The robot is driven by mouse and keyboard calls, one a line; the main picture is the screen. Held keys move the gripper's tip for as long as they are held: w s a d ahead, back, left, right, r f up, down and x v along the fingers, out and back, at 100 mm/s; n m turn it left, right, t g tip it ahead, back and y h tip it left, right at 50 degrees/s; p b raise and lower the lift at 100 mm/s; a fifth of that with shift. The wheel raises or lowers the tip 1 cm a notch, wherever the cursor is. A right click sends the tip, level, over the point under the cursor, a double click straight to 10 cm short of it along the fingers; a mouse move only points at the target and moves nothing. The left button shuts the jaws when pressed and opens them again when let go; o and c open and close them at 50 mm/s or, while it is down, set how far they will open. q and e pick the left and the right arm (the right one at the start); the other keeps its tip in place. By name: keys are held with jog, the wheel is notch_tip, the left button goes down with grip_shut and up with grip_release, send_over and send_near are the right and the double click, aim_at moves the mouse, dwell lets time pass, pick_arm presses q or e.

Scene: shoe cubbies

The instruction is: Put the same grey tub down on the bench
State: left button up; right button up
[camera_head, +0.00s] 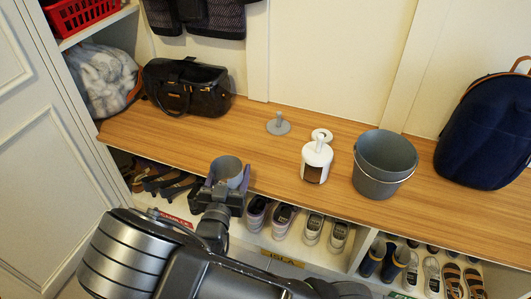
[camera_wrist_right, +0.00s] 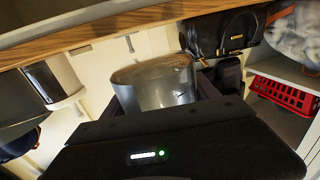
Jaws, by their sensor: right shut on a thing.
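The small grey tub (camera_head: 227,169) is between the fingers of my right gripper (camera_head: 224,186), at the front edge of the wooden bench (camera_head: 258,159). In the right wrist view the tub (camera_wrist_right: 157,84) looks like a smooth grey cylinder held in front of the dark gripper body (camera_wrist_right: 165,140). My right gripper is shut on it. The tub looks upright, but its base is hidden, so I cannot tell whether it touches the bench. My left gripper is not in view.
On the bench stand a grey stemmed disc (camera_head: 278,125), a white pump container (camera_head: 317,162), a large grey bucket (camera_head: 384,165), a black bag (camera_head: 186,88) and a navy backpack (camera_head: 487,131). Shoes (camera_head: 284,217) fill the cubbies below.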

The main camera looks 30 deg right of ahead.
jog(key=s+f+m+g+h, duration=0.1)
jog(key=s, duration=0.1)
jog(key=s+d+f+g+h+p, duration=0.1)
jog(key=s, duration=0.1)
jog(key=s+d+f+m+g, duration=0.1)
jog(key=shift+s+d+m+h, duration=0.1)
jog(key=shift+s+m+h, duration=0.2)
jog(key=shift+s+h, duration=0.1)
jog(key=b+x, duration=0.2)
jog(key=x, duration=1)
jog(key=shift+w+d, duration=0.2)
jog(key=shift+d, duration=0.1)
jog(key=shift+w+d, duration=0.25)
jog(key=shift+d, duration=0.1)
